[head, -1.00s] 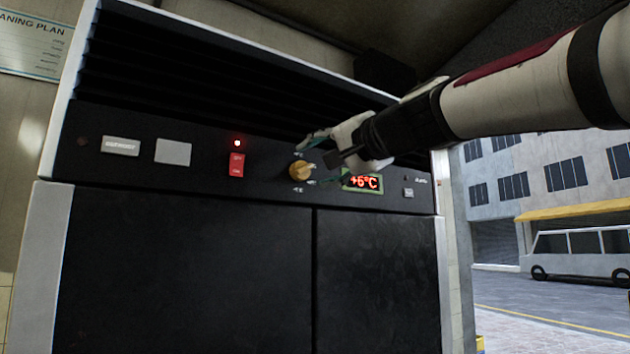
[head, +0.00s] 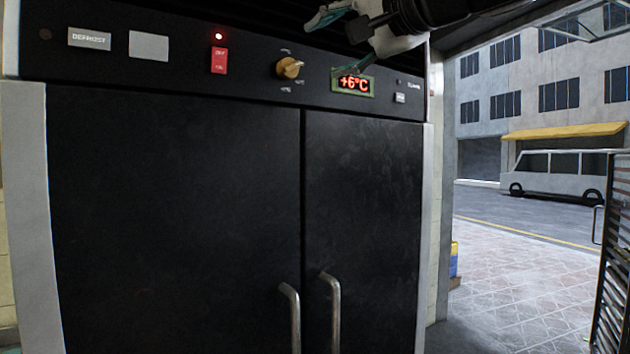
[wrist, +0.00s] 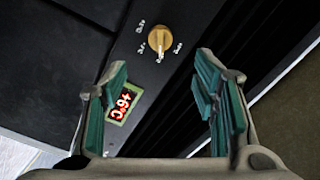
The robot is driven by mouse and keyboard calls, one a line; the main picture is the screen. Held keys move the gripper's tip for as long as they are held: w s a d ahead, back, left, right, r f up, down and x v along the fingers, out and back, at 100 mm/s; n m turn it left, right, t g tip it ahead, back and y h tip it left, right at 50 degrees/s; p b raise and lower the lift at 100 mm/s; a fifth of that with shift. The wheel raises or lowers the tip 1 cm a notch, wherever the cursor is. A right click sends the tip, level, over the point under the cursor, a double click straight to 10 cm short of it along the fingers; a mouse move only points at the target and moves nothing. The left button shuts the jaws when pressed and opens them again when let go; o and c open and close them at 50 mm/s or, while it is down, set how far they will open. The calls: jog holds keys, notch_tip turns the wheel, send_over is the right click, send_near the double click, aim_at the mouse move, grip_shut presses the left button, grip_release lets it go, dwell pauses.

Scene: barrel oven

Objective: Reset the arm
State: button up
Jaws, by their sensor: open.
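My gripper (head: 342,44) is at the top of the head view, in front of the upper part of a dark two-door cabinet (head: 180,190). In the wrist view its two green-padded fingers (wrist: 163,98) are spread wide with nothing between them. A brass-coloured knob (head: 290,68) sits on the cabinet's control panel, left of the gripper and apart from it. The knob (wrist: 159,38) also shows beyond the fingertips in the wrist view. A red-lit display (head: 353,83) reads +6°C, just below the gripper.
The panel also has a red switch (head: 219,61) under a lit red lamp and a DEFROST label (head: 89,38). Two metal door handles (head: 330,312) stick out low down. A metal rack (head: 615,255) stands at the right edge. Open paving (head: 515,285) lies to the right.

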jog(key=s+d+f+n+g+h, duration=0.1)
jog(key=s+d+f+g+h, duration=0.2)
jog(key=f, duration=1.2)
jog(key=s+d+f+n+g+h, duration=0.2)
jog(key=s+d+f, duration=0.5)
jog(key=s+f, duration=0.5)
jog(key=s+d+f+n+g+h, duration=0.2)
jog(key=s+f, duration=0.6)
jog(key=f, duration=1)
jog(key=d+g+h, duration=0.2)
jog(key=d+h, duration=0.1)
jog(key=shift+s, duration=0.2)
jog(key=shift+d, duration=0.1)
